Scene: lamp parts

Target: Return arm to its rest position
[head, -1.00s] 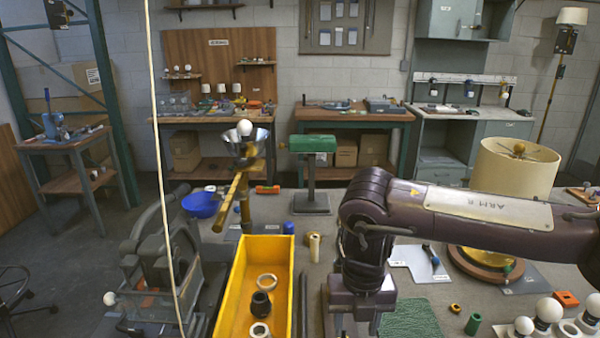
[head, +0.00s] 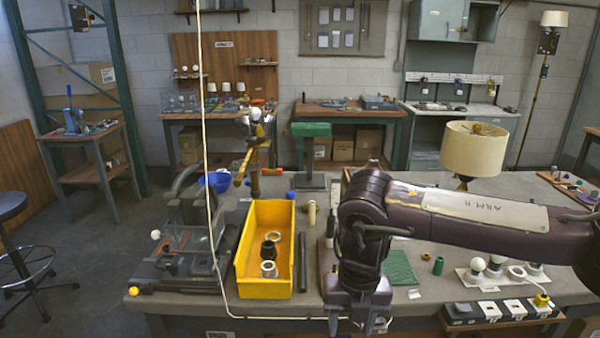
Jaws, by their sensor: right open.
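My right arm (head: 470,208), dark purple with a pale top plate, reaches in from the right and bends down over the workbench's front edge. Its right gripper (head: 360,322) points down at the bottom of the head view. It is open, with nothing seen between its fingers; the fingertips are small and partly cut off. My left gripper is not in view. The beige lampshade (head: 473,150) stands behind the right arm, which hides the lamp's lower part.
A yellow bin (head: 246,280) holding a few ring-shaped parts stands left of the arm. A brass stand (head: 253,160) rises behind it. White bulbs on a plate (head: 505,279) and a power strip (head: 500,311) lie at right front. A cord hangs at left.

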